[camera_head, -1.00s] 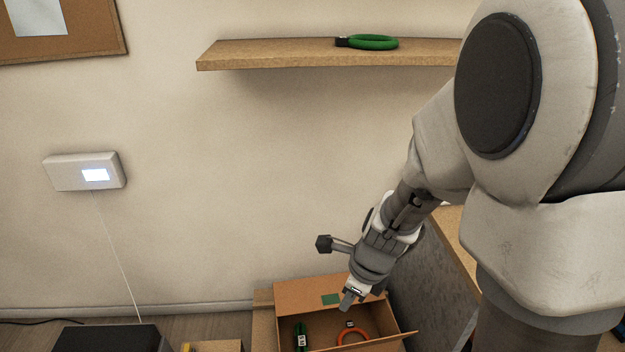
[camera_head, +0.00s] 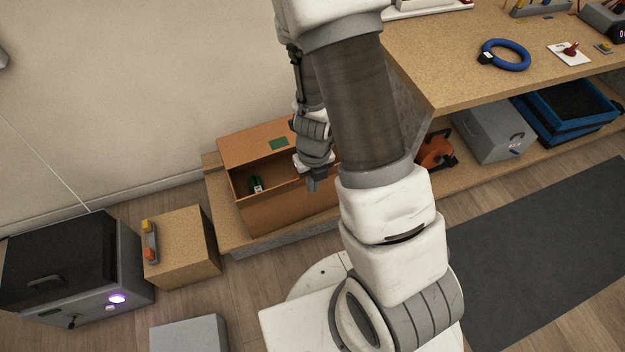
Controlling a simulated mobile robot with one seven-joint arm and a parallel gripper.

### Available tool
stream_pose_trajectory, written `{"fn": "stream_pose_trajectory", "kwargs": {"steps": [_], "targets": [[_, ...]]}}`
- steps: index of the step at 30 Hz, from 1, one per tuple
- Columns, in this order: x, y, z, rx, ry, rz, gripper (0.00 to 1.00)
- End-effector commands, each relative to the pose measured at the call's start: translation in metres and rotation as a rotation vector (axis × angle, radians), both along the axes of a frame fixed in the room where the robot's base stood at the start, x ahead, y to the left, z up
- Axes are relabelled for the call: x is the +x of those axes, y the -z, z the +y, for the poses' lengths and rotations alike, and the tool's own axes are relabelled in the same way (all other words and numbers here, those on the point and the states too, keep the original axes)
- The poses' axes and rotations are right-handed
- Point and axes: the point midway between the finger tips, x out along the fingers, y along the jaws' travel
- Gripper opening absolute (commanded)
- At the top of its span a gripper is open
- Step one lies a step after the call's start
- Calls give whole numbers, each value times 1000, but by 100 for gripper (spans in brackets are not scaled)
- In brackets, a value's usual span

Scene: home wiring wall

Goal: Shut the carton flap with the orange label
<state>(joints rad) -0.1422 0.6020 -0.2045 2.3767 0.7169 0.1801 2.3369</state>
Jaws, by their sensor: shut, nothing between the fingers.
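The brown cardboard carton (camera_head: 285,208) stands open on a low wooden board, left of the workbench. Its back flap (camera_head: 245,147) stands raised and bears a green label (camera_head: 278,143). I see no orange label; my arm covers the carton's right side, and any flap there is hidden. A green coil (camera_head: 256,184) with a dark and white tag lies inside the carton. My gripper (camera_head: 313,184) is shut and empty, pointing down over the right part of the carton's opening. I cannot tell whether it touches the carton.
The workbench (camera_head: 455,85) with a blue coil (camera_head: 505,54) is to the right. Below it are an orange reel (camera_head: 434,150), a grey case (camera_head: 494,130) and blue trays (camera_head: 566,108). A wooden box (camera_head: 180,250) and a black-lidded unit (camera_head: 65,265) stand left.

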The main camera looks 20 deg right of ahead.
Motion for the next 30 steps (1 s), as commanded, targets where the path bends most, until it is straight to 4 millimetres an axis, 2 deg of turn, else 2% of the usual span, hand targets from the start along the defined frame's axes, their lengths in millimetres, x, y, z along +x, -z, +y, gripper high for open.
{"fn": "stream_pose_trajectory", "kwargs": {"steps": [1,8,10,17,30], "targets": [[0,16,0,1,1,1,0],[2,53,0,2,0,0,0],[14,41,2,-1,-5,-5,0],[36,33,3,0,-4,-3,0],[39,30,3,1,-2,0,0]]}}
